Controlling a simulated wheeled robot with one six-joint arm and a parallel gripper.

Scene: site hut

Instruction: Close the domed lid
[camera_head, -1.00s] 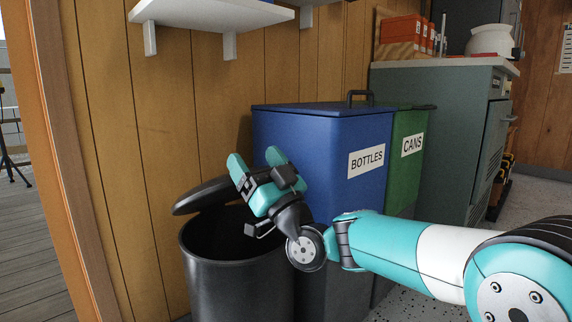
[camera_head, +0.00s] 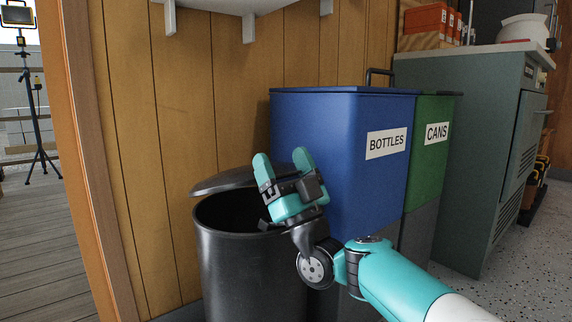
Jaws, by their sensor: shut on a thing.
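The black round bin (camera_head: 245,270) stands on the floor against the wood wall. Its domed black lid (camera_head: 225,180) is tilted above the rim, with its left edge close to the rim and a dark gap open below it. My gripper (camera_head: 282,160) is over the right side of the bin, with its teal fingers pointing up. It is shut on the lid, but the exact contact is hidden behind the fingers. The lid's right end is hidden too.
A blue bin marked BOTTLES (camera_head: 345,150) stands close behind and right of my gripper. A green bin marked CANS (camera_head: 432,150) and a grey-green cabinet (camera_head: 470,150) stand farther right. A white shelf (camera_head: 240,5) hangs above. A doorway opens at left.

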